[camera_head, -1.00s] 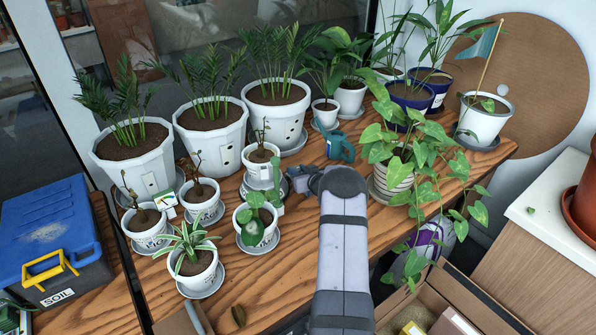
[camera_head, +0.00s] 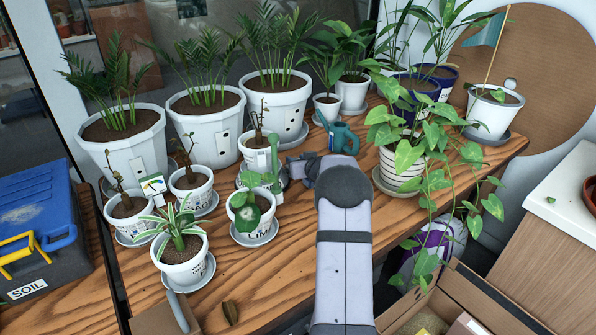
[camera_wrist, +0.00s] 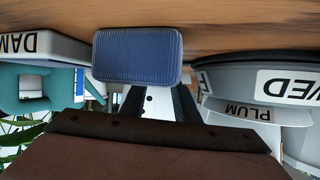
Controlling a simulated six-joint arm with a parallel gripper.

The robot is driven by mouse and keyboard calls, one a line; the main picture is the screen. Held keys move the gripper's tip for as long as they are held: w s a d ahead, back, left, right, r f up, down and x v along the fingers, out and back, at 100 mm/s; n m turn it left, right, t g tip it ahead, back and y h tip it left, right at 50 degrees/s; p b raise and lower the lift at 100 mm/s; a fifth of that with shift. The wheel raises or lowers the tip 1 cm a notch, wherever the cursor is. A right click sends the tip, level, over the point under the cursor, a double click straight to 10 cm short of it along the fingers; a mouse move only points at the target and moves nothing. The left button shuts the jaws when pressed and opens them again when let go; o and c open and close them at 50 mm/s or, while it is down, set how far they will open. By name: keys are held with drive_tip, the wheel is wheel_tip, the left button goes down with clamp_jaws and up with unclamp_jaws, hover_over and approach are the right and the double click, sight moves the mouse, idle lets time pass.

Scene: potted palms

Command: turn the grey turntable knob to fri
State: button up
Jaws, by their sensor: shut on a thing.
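The grey turntable (camera_head: 284,181) stands on the wooden bench under a small white pot (camera_head: 256,156), partly hidden behind a green cactus. In the wrist view, which is upside down, its grey side (camera_wrist: 232,88) is at the right with a label reading WED. A PLUM label shows just below that in the picture. My gripper (camera_head: 295,167) is low at the right edge of the turntable. One blue ribbed finger pad (camera_wrist: 137,56) fills the middle of the wrist view. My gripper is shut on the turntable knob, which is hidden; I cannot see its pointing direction.
A teal watering can (camera_head: 338,138) is close to the right of my gripper. Small potted plants on saucers (camera_head: 258,236) stand in front and left. Large white planters (camera_head: 212,140) line the back. A trailing plant's striped pot (camera_head: 398,168) is at the right.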

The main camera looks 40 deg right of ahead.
drive_tip(key=shift+w+a+f+b, duration=0.1)
drive_tip(key=shift+a+f+b, duration=0.2)
drive_tip(key=shift+b, duration=2)
drive_tip(key=b, duration=0.2)
drive_tip(key=m+h+b, duration=0.1)
drive_tip(key=b, duration=0.1)
drive_tip(key=shift+s+f+b, duration=0.2)
drive_tip(key=shift+f+b, duration=0.1)
drive_tip(key=shift+b, duration=0.05)
drive_tip(key=h+b, duration=0.1)
drive_tip(key=b, duration=0.2)
drive_tip(key=shift+s+a+m+g, duration=0.1)
drive_tip(key=shift+m+g, duration=0.2)
drive_tip(key=shift+m, duration=0.1)
drive_tip(key=shift+r+h, duration=0.3)
drive_tip(key=o, duration=1)
drive_tip(key=shift+s+r, duration=0.1)
drive_tip(key=shift+r, duration=0.1)
drive_tip(key=shift+o, duration=0.2)
drive_tip(key=shift+s+r, duration=0.1)
